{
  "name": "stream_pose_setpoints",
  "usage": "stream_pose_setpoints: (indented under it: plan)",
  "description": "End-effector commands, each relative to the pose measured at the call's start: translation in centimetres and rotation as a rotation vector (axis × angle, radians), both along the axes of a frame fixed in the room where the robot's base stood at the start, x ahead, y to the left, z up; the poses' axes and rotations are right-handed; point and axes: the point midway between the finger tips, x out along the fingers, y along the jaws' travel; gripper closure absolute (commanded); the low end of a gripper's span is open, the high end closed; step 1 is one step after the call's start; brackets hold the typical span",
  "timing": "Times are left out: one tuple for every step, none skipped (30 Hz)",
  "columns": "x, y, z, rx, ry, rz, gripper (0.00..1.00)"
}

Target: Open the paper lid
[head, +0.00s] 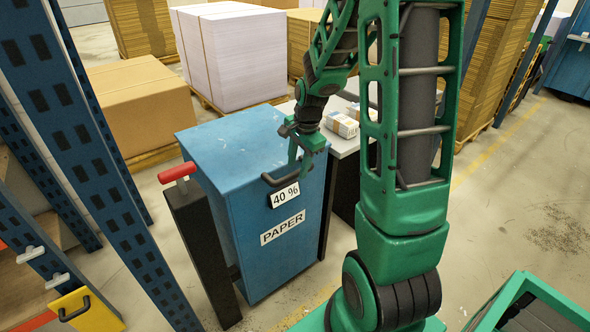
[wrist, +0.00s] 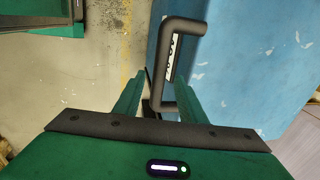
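The paper bin is a blue box marked "PAPER", and its flat blue lid (head: 235,140) lies closed on top in the head view. A dark bar handle (head: 281,179) sticks out from the lid's front edge, by a "40 %" sign (head: 285,195). My gripper (head: 296,165) is at this handle. In the wrist view, the gripper (wrist: 162,82) has its two green fingers spread apart. The handle (wrist: 158,65) runs between them, with gaps visible on both sides. The lid's blue surface (wrist: 250,60) fills the right of that view.
A dark post with a red grip (head: 178,173) stands left of the bin. A table with paper bundles (head: 342,124) is behind it to the right. Blue rack uprights (head: 110,170) rise at left. Boxes and a white paper stack (head: 235,60) stand behind.

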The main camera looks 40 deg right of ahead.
Motion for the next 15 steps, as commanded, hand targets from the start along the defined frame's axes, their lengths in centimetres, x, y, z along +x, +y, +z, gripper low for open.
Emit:
stream_pose_setpoints:
  plan:
    - [0.1, 0.0, -0.6, 0.001, 0.002, 0.0, 0.63]
    - [0.1, 0.0, -0.9, 0.001, 0.003, 0.0, 0.63]
    - [0.2, 0.0, -1.3, 0.001, 0.002, 0.0, 0.63]
    - [0.3, 0.0, -1.4, 0.0, 0.001, 0.0, 0.63]
    - [0.3, 0.0, -1.6, 0.0, 0.0, 0.001, 0.63]
    - [0.3, 0.0, -1.8, 0.0, 0.0, 0.001, 0.63]
    - [0.3, 0.0, -1.9, 0.0, 0.001, 0.001, 0.63]
    - [0.4, 0.0, -2.0, 0.0, 0.001, 0.001, 0.63]
    - [0.4, 0.0, -2.0, 0.0, 0.001, 0.001, 0.63]
    - [0.4, 0.0, -2.0, 0.0, 0.0, 0.001, 0.63]
    - [0.4, 0.0, -2.1, 0.0, 0.0, 0.001, 0.63]
    - [0.4, 0.0, -2.0, 0.0, 0.0, 0.001, 0.63]
    - [0.4, 0.0, -2.0, 0.0, 0.0, 0.001, 0.63]
    - [0.4, 0.0, -2.0, 0.0, 0.0, 0.001, 0.63]
    - [0.4, 0.0, -2.0, 0.0, 0.0, 0.001, 0.63]
